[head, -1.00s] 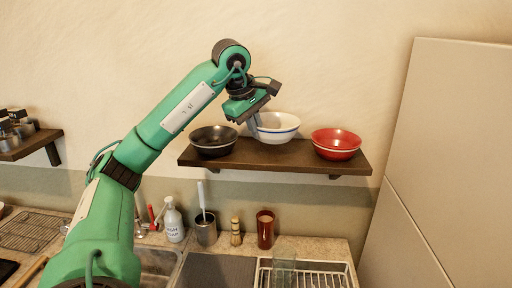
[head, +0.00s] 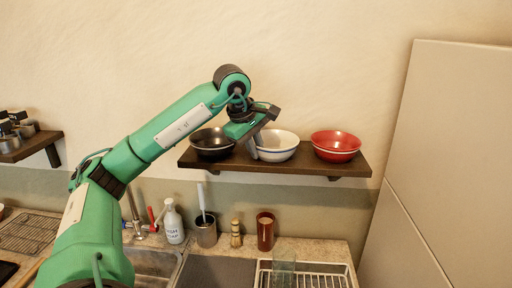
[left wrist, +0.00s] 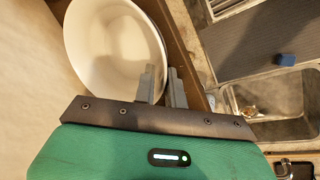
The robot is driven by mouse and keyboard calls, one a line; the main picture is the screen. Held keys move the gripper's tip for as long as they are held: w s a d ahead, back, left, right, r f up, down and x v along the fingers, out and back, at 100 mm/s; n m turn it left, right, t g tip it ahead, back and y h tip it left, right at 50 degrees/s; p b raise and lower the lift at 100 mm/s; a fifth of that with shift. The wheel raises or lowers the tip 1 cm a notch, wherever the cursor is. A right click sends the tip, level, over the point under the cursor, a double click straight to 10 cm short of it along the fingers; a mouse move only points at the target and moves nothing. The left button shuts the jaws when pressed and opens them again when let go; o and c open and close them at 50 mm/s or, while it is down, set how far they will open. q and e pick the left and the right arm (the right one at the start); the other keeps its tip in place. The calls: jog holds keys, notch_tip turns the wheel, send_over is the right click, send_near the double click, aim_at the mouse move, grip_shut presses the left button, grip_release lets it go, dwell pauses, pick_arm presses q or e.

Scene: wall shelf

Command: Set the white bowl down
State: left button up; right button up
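My left gripper (head: 254,150) is at the bowl's left side. In the left wrist view its fingers (left wrist: 163,82) straddle the rim of the white bowl (left wrist: 112,45), one inside and one outside, and look shut on it. My right gripper is in neither view.
The black bowl (head: 212,144) stands close on the left, near my gripper. The red bowl (head: 336,145) stands on the right with a small gap. Below are a soap bottle (head: 174,222), a brown cup (head: 265,230) and a dish rack (head: 310,274). A tall cabinet (head: 440,150) is at right.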

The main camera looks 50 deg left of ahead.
pick_arm(q)
jog(key=shift+o, duration=0.9)
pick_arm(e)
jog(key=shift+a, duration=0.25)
pick_arm(q)
jog(key=shift+r, duration=0.1)
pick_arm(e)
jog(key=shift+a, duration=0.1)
pick_arm(q)
jog(key=shift+r, duration=0.15)
jog(key=shift+s+r, duration=0.15)
jog(key=shift+r, duration=0.2)
jog(key=p+v, duration=0.1)
jog(key=v, duration=1)
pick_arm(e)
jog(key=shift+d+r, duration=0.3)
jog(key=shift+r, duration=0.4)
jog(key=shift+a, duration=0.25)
